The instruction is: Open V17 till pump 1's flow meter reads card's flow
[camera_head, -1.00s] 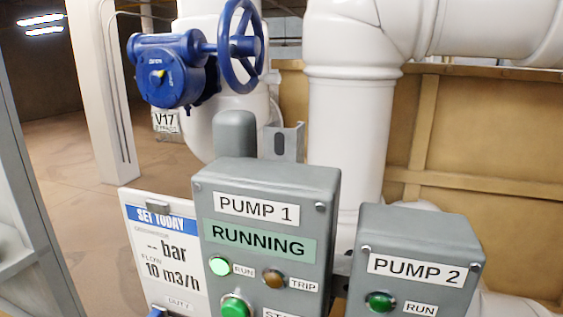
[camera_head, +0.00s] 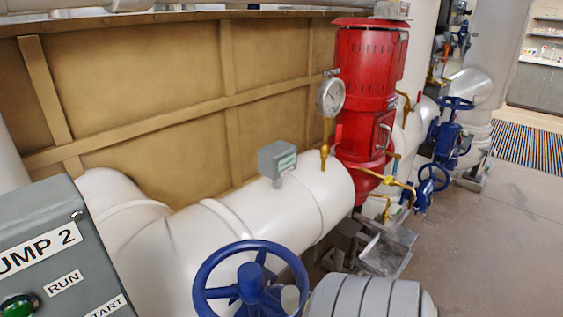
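V17, its tag and the card are out of view now. The grey PUMP 2 panel (camera_head: 50,255) is cut off at the lower left, with a green lamp by RUN. Neither of my grippers is in view.
A large blue handwheel (camera_head: 250,283) stands at the bottom middle, close in front. Smaller blue valves (camera_head: 448,140) line the pipes at the right. A tan braced wall (camera_head: 170,75) closes the back. Bare floor (camera_head: 480,240) is open at the right, with a striped mat (camera_head: 530,147) beyond.

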